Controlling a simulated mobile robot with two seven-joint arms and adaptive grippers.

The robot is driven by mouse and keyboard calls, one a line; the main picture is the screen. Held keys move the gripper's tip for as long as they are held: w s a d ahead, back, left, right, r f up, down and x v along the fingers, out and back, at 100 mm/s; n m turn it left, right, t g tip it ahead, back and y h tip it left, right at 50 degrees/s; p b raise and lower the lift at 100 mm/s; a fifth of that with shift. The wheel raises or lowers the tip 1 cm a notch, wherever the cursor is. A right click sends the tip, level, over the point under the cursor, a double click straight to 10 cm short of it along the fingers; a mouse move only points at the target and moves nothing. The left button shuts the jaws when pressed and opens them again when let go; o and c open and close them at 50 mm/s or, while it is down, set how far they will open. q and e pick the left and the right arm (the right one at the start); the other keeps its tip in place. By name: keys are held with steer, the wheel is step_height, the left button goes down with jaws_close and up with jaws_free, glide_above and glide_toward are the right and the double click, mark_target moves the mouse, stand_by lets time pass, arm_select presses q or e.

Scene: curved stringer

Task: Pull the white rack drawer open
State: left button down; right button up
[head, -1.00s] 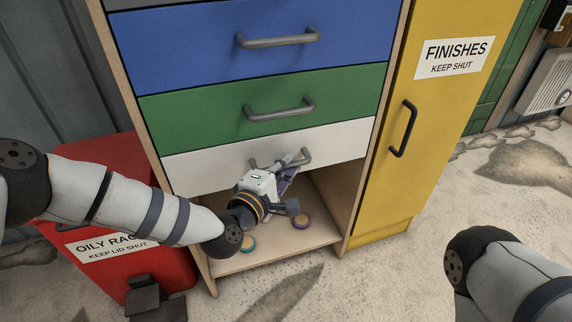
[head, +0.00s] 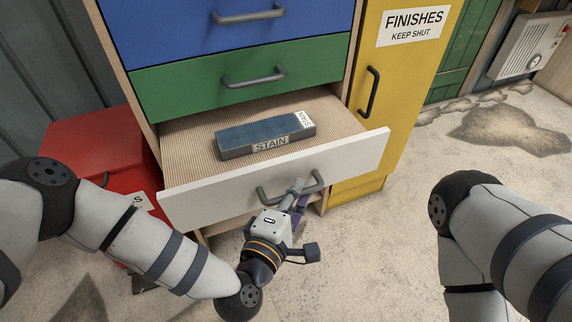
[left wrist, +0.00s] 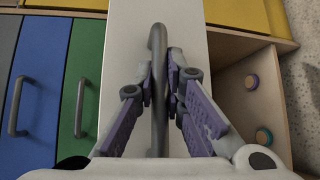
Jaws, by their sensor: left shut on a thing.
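The white drawer (head: 230,196) stands well open at the bottom of the drawer stack in the head view. Its grey bar handle (head: 266,199) is on the front face. My left gripper (head: 296,190) is shut on this handle. In the left wrist view the fingers of my left gripper (left wrist: 160,85) close from both sides on the handle (left wrist: 158,40), with the white drawer front (left wrist: 125,45) behind it. Inside the drawer lies a blue-grey box (head: 265,133) labelled STAIN. My right gripper is out of view; only its arm shows at the right.
Green (head: 165,90) and blue (head: 150,35) drawers above are shut. A yellow FINISHES cabinet (head: 400,80) stands shut at the right. A red bin (head: 95,150) stands at the left.

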arm_select(q)
steer(key=shift+s+d+p, duration=0.15)
steer(key=shift+s+d, duration=0.15)
steer(key=shift+s, duration=0.55)
steer(key=shift+s+d+p, duration=0.15)
steer(key=shift+s+d, duration=0.1)
steer(key=shift+s, duration=0.65)
steer(key=shift+s+d+p, duration=0.15)
steer(key=shift+s+d, duration=0.15)
steer(key=shift+s, duration=0.55)
steer(key=c, duration=1.7)
jaws_free()
steer(key=shift+o, duration=0.2)
steer(key=v, duration=1.2)
steer(key=shift+f, duration=0.1)
